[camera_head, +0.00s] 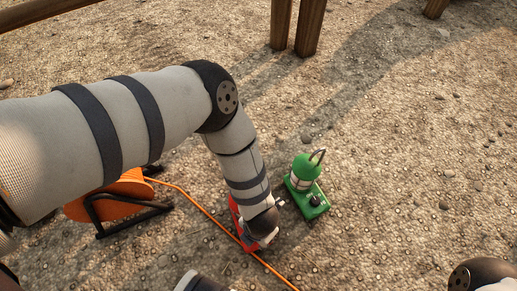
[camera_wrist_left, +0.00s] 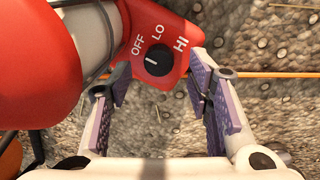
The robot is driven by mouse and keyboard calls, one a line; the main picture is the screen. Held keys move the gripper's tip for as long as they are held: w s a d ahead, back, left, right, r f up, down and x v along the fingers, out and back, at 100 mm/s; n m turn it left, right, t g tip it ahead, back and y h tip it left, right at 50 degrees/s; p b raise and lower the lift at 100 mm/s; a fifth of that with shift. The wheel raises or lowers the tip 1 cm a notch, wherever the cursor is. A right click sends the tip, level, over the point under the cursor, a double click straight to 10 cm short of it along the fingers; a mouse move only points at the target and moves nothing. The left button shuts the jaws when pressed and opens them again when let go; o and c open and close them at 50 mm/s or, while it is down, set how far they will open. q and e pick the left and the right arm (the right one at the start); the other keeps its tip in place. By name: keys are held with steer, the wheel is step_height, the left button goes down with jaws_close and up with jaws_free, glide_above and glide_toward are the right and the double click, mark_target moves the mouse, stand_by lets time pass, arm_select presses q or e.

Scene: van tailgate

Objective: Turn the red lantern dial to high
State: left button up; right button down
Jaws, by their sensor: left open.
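The red lantern (camera_head: 234,211) is mostly hidden behind my left arm in the head view. In the left wrist view, the red lantern (camera_wrist_left: 35,60) fills the upper left, with its black dial (camera_wrist_left: 158,58) on a red panel marked OFF, LO and HI. The dial's white mark points left, nearest the OFF side. My left gripper (camera_wrist_left: 160,78) is open, with its purple-padded fingers apart on either side of the dial panel. Nothing is held between them. I cannot tell whether a finger touches the panel. In the head view, my left gripper (camera_head: 264,238) is at the lantern.
A green lantern (camera_head: 306,168) with its own dial stands just right of my left gripper. An orange cable reel (camera_head: 115,195) lies left, its orange cord (camera_head: 195,205) running past the red lantern. Wooden posts (camera_head: 310,25) stand behind. Gravel to the right is clear.

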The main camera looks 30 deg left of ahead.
arm_select(q)
step_height(320, 180, down, 2)
steer(key=shift+w+a+f+b, duration=0.1)
steer(key=shift+f+b, duration=0.05)
steer(key=shift+b, duration=0.2)
jaws_close()
